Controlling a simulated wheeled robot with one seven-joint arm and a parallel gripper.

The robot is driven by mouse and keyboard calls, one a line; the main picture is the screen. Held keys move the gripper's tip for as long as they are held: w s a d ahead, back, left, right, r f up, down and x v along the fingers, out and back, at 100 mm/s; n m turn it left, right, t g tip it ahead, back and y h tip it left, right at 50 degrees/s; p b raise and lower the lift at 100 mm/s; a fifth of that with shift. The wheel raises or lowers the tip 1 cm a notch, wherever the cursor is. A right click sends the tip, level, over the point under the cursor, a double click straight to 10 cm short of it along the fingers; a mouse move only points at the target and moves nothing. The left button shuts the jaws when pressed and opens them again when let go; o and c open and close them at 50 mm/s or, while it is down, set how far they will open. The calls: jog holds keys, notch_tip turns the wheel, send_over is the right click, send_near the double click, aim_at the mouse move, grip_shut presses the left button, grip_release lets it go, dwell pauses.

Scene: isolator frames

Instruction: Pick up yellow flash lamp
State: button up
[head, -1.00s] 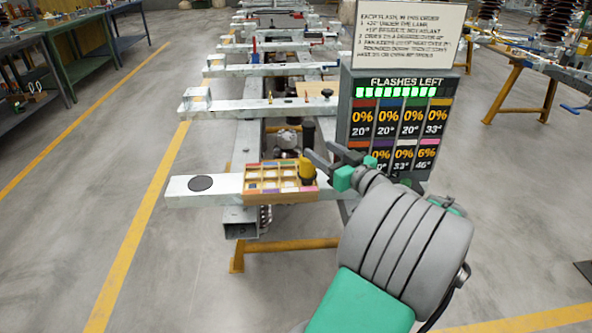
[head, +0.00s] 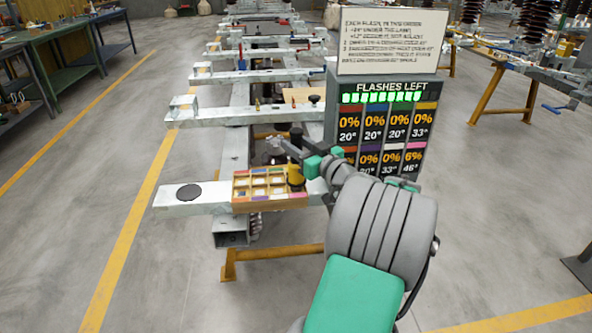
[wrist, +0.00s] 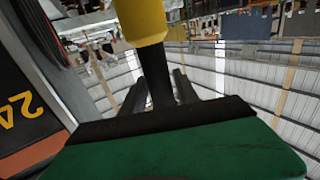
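The yellow flash lamp (head: 295,176) stands upright at the right side of a wooden compartment tray (head: 268,203), with its dark upper part rising above the yellow body. In the wrist view the yellow body (wrist: 141,20) and its black stem show close up. My gripper (head: 281,146) is level with the dark part, its fingertips reaching left past it. In the wrist view the fingers (wrist: 158,92) stand apart on either side of the black stem. A gap shows beside the stem, though contact on the other side is unclear.
A grey panel (head: 378,87) marked "FLASHES LEFT" stands just right and behind, close to my arm. A black disc (head: 189,192) lies on the metal beam (head: 170,207) left of the tray. Open floor lies in front.

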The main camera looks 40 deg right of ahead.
grip_shut()
dwell(0.9)
jog(key=shift+r, duration=0.2)
